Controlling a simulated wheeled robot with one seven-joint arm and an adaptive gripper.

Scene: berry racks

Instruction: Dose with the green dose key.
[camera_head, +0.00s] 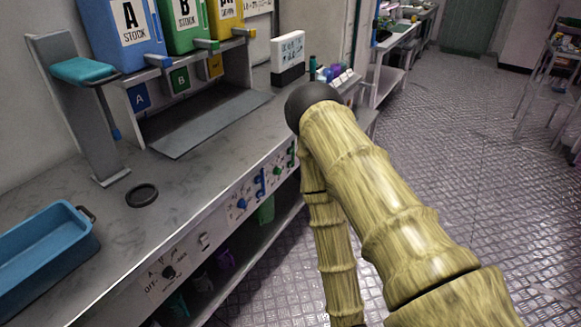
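The green "B STOCK" container (184,28) stands at the back of the bench between the blue "A STOCK" container (130,30) and a yellow one (224,18). A small green lever (206,45) sits at its lower front, and a green "B" tag (180,80) hangs below. On the bench's front panel (219,210), a small green part (290,155) shows right of the blue controls (262,180); I cannot tell which green part is the dose key. My bamboo-patterned arm bends in the right half; my gripper is out of view.
A blue tray (45,255) lies on the bench at left, near a black ring (142,195). A stand with a teal top (84,70) rises behind. A dial (168,271) is on the front panel. A white labelled box (288,50) stands farther right. Open floor (470,150) lies right.

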